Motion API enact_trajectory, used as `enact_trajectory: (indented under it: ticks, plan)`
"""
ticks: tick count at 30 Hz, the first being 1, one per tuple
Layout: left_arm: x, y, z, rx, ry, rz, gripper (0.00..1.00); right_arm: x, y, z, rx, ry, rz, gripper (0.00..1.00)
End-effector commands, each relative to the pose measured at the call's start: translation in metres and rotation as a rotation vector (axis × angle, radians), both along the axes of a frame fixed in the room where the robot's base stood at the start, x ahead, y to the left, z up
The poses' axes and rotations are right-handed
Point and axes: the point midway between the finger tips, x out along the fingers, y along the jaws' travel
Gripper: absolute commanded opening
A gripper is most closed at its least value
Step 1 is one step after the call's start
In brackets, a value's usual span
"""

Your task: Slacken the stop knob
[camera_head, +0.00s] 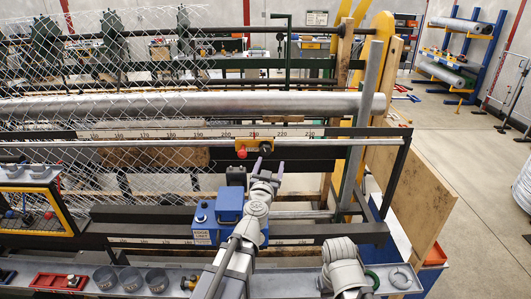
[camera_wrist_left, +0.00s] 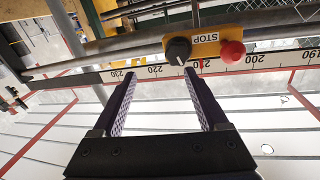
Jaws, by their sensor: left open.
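The yellow stop block (camera_head: 254,144) sits on the rail with the printed scale, near the 210 mark. In the left wrist view, it carries a STOP label (camera_wrist_left: 205,38), a black knob (camera_wrist_left: 178,50) with a light pointer mark, and a red ball-shaped knob (camera_wrist_left: 232,52). The red knob also shows in the head view (camera_head: 241,154). My left gripper (camera_head: 267,167) is open and empty just in front of the block. In the wrist view, the black knob appears beyond the fingertips (camera_wrist_left: 160,76), nearer the right finger, with no visible contact.
A blue box (camera_head: 229,205) labelled EDGE UNIT stands beside my left arm. A thick metal roller (camera_head: 190,104) and chain-link mesh (camera_head: 60,60) lie behind the scale rail. A tray with grey cups (camera_head: 131,279) runs along the front. A slanted metal post (camera_head: 362,120) rises at the right.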

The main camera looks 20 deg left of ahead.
Motion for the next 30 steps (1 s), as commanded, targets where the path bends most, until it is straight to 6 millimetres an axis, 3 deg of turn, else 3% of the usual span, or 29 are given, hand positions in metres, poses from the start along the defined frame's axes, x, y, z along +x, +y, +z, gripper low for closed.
enact_trajectory:
  ticks: [5,14,30]
  plan:
    - [-0.001,0.020,-0.001,0.006,0.007,0.092,0.76,0.000,0.000,0.000,0.000,0.000,0.000,0.50]
    - [0.005,0.023,-0.002,0.008,0.008,0.100,0.76,0.000,0.000,0.000,0.000,0.000,0.000,0.50]
    - [0.073,0.035,-0.001,0.008,0.008,0.097,0.76,0.000,0.000,0.000,0.000,0.000,0.000,0.50]
